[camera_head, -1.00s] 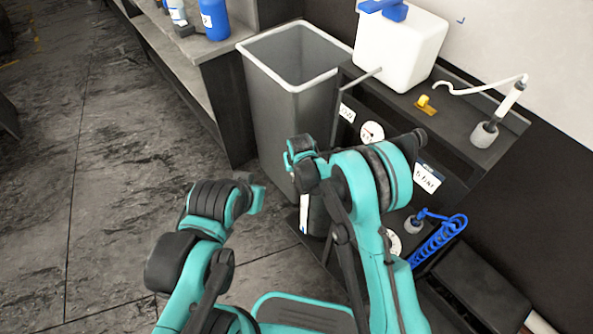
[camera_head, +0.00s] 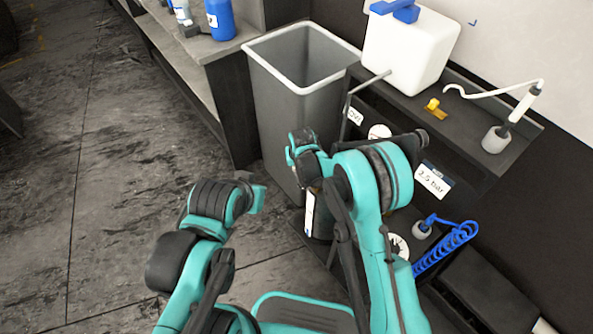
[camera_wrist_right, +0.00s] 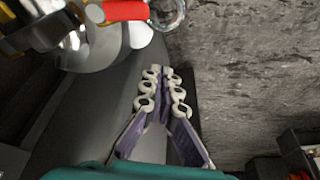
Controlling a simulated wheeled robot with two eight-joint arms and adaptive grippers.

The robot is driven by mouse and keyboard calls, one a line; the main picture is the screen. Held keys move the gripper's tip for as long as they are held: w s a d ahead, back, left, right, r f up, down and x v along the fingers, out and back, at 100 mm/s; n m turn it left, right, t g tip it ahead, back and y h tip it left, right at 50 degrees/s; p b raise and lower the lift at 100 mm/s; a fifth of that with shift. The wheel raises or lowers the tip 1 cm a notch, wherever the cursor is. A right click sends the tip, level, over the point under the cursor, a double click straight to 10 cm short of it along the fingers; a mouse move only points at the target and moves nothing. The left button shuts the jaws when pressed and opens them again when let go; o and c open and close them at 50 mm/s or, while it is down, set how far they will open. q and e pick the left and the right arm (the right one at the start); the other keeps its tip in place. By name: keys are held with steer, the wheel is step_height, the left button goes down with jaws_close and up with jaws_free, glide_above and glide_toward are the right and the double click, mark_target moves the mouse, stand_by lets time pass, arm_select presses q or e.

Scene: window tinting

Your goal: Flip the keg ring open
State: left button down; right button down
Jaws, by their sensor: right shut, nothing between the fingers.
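In the right wrist view a shiny ring (camera_wrist_right: 168,12) shows at the top edge, beside a red bar (camera_wrist_right: 125,11) on a rounded metal body. It is partly cut off, so I cannot tell whether it lies flat or stands up. My right gripper (camera_wrist_right: 162,73) points toward it, shut and empty, below and apart from it in the picture. In the head view a dark cylinder with a white label (camera_head: 310,212), possibly the keg, stands partly hidden behind my right arm. My right fingers are hidden there, and my left fingers do not show.
A grey bin (camera_head: 285,105) stands behind my right arm. To its right is a black cabinet (camera_head: 468,128) with a white canister (camera_head: 405,50), gauges and a "2,5 bar" label (camera_head: 432,180). A blue coiled hose (camera_head: 445,245) hangs low. The floor at left is clear.

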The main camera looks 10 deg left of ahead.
steer(key=d+p+v, duration=0.1)
steer(key=p+v, duration=0.3)
steer(key=v, duration=0.6)
steer(key=shift+w, duration=0.15)
steer(key=shift+a, duration=0.1)
